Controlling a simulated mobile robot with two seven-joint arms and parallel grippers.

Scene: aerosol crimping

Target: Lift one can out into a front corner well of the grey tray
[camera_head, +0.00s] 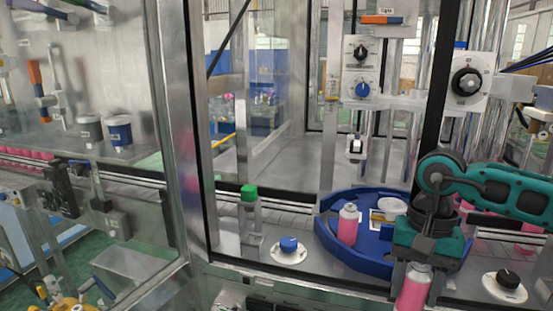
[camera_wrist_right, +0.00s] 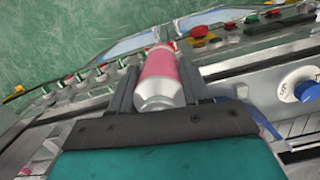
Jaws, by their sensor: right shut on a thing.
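My right gripper (camera_head: 412,266) is shut on a pink can (camera_head: 413,291) with a silvery top and holds it below the jaws, at the front of the machine. The right wrist view shows this can (camera_wrist_right: 160,75) between the two fingers (camera_wrist_right: 160,88). Another pink can (camera_head: 348,226) stands upright on the blue round turntable (camera_head: 338,256), left of my right gripper. I cannot make out the grey tray in either view. My left gripper is not in view.
Metal frame posts (camera_head: 433,95) rise beside my right arm. A blue knob (camera_head: 288,244) and a black knob (camera_head: 508,279) sit on the front ledge. In the wrist view, a panel with a red button (camera_wrist_right: 200,31) lies beyond the can.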

